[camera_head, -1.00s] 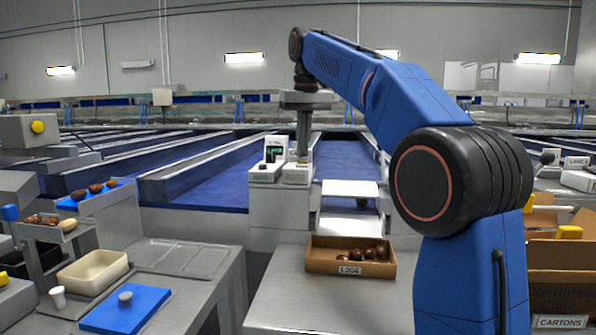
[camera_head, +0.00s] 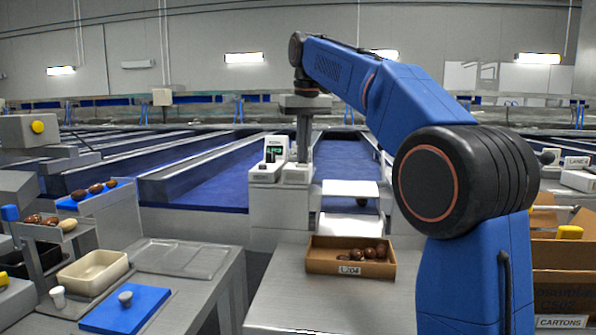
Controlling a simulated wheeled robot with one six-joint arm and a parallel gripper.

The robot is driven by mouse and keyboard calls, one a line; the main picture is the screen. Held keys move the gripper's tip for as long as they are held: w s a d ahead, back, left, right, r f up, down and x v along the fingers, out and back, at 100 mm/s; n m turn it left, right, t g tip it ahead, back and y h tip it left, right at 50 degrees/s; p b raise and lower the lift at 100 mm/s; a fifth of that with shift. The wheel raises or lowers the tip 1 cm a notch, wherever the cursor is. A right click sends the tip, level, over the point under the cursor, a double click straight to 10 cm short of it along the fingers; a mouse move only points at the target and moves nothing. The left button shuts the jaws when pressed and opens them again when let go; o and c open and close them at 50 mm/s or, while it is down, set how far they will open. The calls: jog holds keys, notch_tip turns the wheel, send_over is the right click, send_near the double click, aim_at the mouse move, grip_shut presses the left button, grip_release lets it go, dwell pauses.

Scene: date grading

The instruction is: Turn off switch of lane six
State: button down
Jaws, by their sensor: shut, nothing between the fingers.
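My gripper (camera_head: 303,158) points straight down over the end of a lane divider, at the centre of the view. It is shut and empty. Its fingertips are close above or at a small pale box (camera_head: 297,174) on the divider top; I cannot tell whether they touch it. A white unit (camera_head: 275,148) with a small lit green display stands just left of my gripper. A switch lever is too small to make out, and the lane labels there are unreadable.
A brown carton tray (camera_head: 350,268) with several dates sits on the steel table in front. A white stepped chute (camera_head: 350,188) is right of the divider. Blue lanes stretch behind. A cream bin (camera_head: 92,271) and blue mat (camera_head: 126,309) lie left. An open carton (camera_head: 565,285) stands right.

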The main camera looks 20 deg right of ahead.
notch_tip(320, 180, up, 7)
dwell(1.2)
jog(key=shift+f, duration=0.1)
jog(key=shift+s, duration=0.1)
